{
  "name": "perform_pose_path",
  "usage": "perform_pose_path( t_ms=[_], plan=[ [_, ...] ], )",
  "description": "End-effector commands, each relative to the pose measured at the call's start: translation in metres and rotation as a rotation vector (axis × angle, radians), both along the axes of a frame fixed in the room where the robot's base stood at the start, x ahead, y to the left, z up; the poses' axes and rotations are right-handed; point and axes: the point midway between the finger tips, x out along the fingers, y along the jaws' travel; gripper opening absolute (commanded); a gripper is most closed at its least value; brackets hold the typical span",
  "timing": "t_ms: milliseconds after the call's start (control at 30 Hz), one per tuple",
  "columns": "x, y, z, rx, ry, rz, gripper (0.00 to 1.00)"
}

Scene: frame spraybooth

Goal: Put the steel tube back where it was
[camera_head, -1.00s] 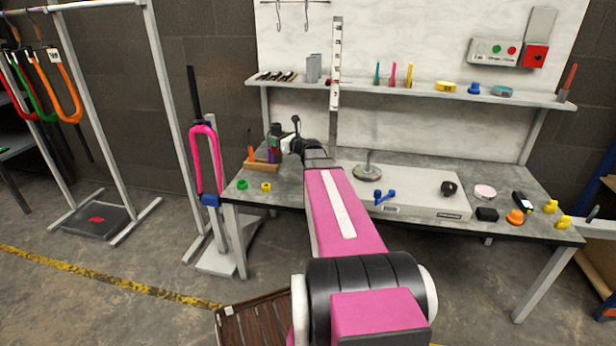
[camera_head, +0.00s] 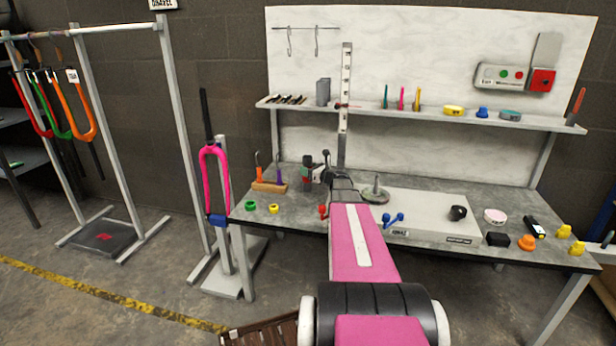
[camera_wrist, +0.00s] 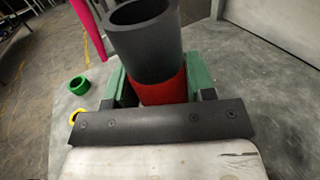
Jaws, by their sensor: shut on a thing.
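The steel tube (camera_wrist: 145,50) is a dark grey hollow cylinder with a red band low on it. In the wrist view its open end faces the camera. My gripper (camera_wrist: 158,90) is shut on it, with green fingers on either side of the red band. In the head view my gripper (camera_head: 308,170) is over the back left of the workbench, just right of the wooden tool block. The tube is small and partly hidden there, and its lower end is hidden in both views.
The wooden block (camera_head: 268,187) holds upright tools. A green ring (camera_head: 250,206), a yellow ring (camera_head: 274,209) and a small red item (camera_head: 323,211) lie in front. A round-based stand (camera_head: 375,193) is on the right. A pink fork (camera_head: 216,180) stands left of the bench.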

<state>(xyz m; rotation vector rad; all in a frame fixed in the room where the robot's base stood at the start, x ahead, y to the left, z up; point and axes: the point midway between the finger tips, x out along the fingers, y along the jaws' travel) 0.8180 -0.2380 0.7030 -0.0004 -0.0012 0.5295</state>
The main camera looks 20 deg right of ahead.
Motion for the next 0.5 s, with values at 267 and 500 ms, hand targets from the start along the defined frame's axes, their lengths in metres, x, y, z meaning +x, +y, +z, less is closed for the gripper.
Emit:
perform_pose_path(
  t_ms=[267, 500],
  plan=[
    [0.0, 0.0, -0.03, 0.003, -0.001, 0.0, 0.12],
    [0.0, 0.0, -0.03, 0.002, -0.001, 0.0, 0.12]
  ],
)
